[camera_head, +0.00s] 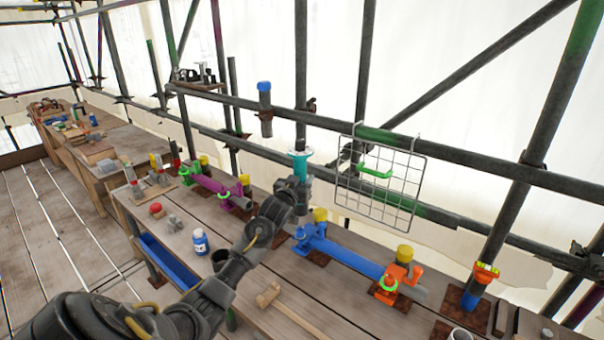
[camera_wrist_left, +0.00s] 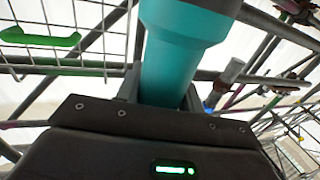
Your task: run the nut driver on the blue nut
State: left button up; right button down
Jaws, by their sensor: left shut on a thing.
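My left gripper (camera_head: 299,186) is shut on a teal nut driver (camera_head: 300,164), which stands upright with a pale flange at its top. In the left wrist view the teal body of the nut driver (camera_wrist_left: 180,60) rises between the jaws and widens upward. The blue clamp (camera_head: 318,242) sits on the bench below and slightly right of the gripper, at the left end of a blue tube (camera_head: 350,260). A small blue ring, seemingly the blue nut (camera_head: 300,233), shows at its left side. The driver is apart from it. My right gripper is not in view.
A wire rack (camera_head: 380,190) with a green handle (camera_head: 375,172) hangs to the right. An orange clamp (camera_head: 397,280) holds the tube's right end. A purple tube (camera_head: 215,186) lies farther left. A mallet (camera_head: 268,296) and a bottle (camera_head: 200,242) are near the front edge.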

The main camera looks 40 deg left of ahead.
pick_arm(q)
jog(key=shift+r, duration=0.25)
